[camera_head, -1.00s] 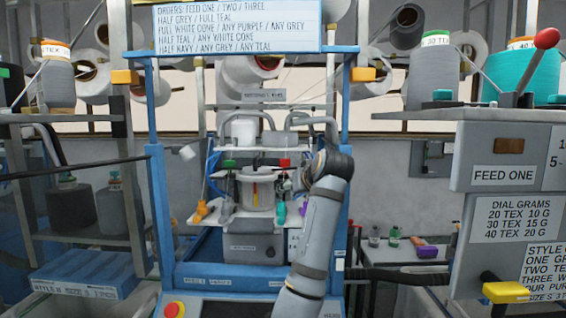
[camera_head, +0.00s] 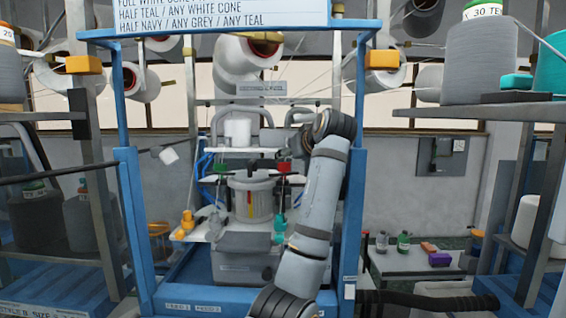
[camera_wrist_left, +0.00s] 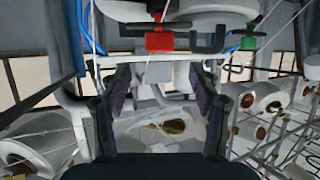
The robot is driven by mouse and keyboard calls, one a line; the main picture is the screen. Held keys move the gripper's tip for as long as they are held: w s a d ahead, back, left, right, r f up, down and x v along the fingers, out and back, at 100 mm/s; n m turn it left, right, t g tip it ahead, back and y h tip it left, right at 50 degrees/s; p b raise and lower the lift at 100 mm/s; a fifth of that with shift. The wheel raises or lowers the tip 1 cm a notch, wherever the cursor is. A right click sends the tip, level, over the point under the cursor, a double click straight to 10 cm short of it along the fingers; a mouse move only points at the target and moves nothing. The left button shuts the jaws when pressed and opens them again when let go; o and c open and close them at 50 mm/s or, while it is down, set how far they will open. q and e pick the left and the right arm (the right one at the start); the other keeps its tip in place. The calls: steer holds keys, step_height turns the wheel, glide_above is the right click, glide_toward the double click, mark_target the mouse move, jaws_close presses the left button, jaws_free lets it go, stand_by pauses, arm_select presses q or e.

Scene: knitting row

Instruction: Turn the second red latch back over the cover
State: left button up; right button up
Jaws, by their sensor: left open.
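One red latch (camera_head: 284,167) shows at the right of the round grey cover (camera_head: 251,180) on the knitting machine. A green latch (camera_head: 223,167) is at the cover's left. In the left wrist view the red latch (camera_wrist_left: 159,40) is a red block on a dark bar, with the green latch (camera_wrist_left: 250,42) to its right. My left gripper (camera_head: 291,146) is beside the red latch, partly hidden behind its own wrist. In the wrist view its fingers (camera_wrist_left: 160,78) are wide apart, with nothing gripped between them. The red latch appears beyond the fingertips, apart from them. My right gripper is not visible.
A blue frame (camera_head: 129,200) with posts stands around the machine. Shelves with yarn cones (camera_head: 470,60) flank it on both sides. Orange and teal items (camera_head: 186,222) sit low on the machine's front. A back table (camera_head: 415,262) holds small bottles and blocks.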

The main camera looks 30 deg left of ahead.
mark_target(282, 163)
arm_select(q)
steer(key=p+x, duration=0.3)
steer(key=x, duration=0.6)
steer(key=shift+w+a+f, duration=0.15)
steer(key=shift+a, duration=0.1)
steer(key=shift+d, duration=0.1)
steer(key=shift+c, duration=0.5)
steer(key=c, duration=1.2)
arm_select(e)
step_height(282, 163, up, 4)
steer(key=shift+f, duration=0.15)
arm_select(q)
jaws_close()
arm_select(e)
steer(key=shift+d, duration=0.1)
